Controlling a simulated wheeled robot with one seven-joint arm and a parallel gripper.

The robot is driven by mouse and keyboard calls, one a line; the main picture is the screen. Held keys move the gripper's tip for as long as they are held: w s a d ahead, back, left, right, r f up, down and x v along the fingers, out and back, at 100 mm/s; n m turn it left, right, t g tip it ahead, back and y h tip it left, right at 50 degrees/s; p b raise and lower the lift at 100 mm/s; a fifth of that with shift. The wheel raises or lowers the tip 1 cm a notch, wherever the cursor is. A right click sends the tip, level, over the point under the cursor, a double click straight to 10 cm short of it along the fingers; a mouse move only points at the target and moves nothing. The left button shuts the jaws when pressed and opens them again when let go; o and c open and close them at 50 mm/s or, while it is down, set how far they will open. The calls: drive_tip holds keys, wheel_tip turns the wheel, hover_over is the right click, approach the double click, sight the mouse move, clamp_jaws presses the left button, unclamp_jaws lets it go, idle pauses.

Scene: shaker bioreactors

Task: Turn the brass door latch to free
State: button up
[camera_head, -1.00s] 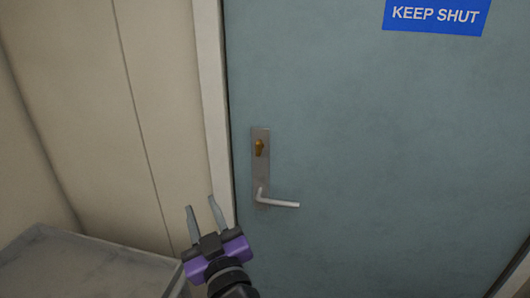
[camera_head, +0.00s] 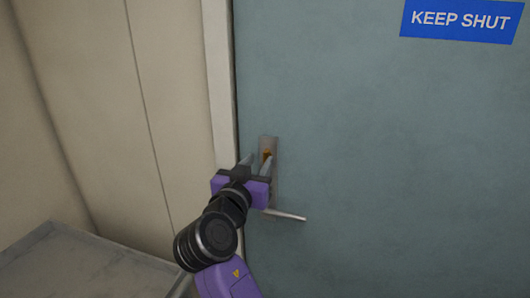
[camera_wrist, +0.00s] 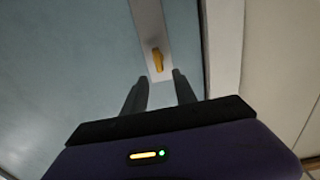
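The brass latch (camera_head: 267,153) is a small turn piece on the upper part of a metal plate (camera_head: 273,143) on the blue-grey door (camera_head: 400,150). In the wrist view the brass latch (camera_wrist: 157,59) stands roughly along the plate, slightly tilted, just beyond my fingertips. My gripper (camera_head: 257,160) is open, its two fingers apart and pointing at the plate. In the wrist view my gripper (camera_wrist: 160,77) has nothing between its fingers, and the latch shows ahead of the gap. In the head view my gripper hides the lower plate and part of the latch.
A silver lever handle (camera_head: 287,215) sticks out to the right below my gripper. The white door frame (camera_head: 220,90) and beige wall (camera_head: 100,120) are at left. A grey tabletop (camera_head: 90,265) lies at lower left. A blue KEEP SHUT sign (camera_head: 460,20) is on the door.

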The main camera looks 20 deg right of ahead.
sight(265, 153)
drive_tip(key=shift+p+x, duration=0.5)
drive_tip(key=shift+x, duration=2)
clamp_jaws()
